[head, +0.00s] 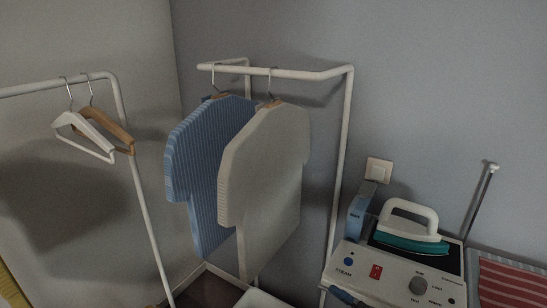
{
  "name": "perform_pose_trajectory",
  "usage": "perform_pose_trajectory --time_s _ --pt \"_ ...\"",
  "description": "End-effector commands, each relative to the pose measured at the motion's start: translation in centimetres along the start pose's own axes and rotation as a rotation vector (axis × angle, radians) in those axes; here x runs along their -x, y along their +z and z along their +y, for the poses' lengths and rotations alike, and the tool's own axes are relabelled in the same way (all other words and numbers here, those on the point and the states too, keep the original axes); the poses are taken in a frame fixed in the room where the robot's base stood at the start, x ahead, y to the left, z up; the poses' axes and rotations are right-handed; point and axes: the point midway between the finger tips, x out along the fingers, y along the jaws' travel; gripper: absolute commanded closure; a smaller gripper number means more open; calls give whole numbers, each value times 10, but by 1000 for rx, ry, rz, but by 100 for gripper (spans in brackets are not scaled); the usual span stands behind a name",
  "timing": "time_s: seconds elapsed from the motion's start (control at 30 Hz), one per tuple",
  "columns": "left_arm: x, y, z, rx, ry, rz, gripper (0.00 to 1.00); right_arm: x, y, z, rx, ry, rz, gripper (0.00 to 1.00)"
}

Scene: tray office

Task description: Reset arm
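The task names no object other than the arm. Neither of my grippers shows in the head view, and no arm can be made out for certain. Their position and state are hidden from this camera.
A white rack (347,120) holds a blue striped shirt (192,165) and a beige shirt (262,165). Another rack (140,195) at left carries a white hanger (84,136) and a wooden hanger (112,130). An iron (408,240) rests on a steam station (380,280). A red striped cloth (510,282) lies right.

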Motion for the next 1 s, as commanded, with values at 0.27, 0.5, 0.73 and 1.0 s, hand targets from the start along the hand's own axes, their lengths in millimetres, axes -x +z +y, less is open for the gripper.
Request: perform_pose_trajectory --time_s 0.27,0.5,0.73,1.0 --pt "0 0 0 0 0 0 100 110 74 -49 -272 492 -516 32" --pt "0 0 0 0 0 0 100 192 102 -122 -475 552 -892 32" --pt "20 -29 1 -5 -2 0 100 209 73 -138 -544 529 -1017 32" --pt "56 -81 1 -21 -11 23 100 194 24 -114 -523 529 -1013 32"
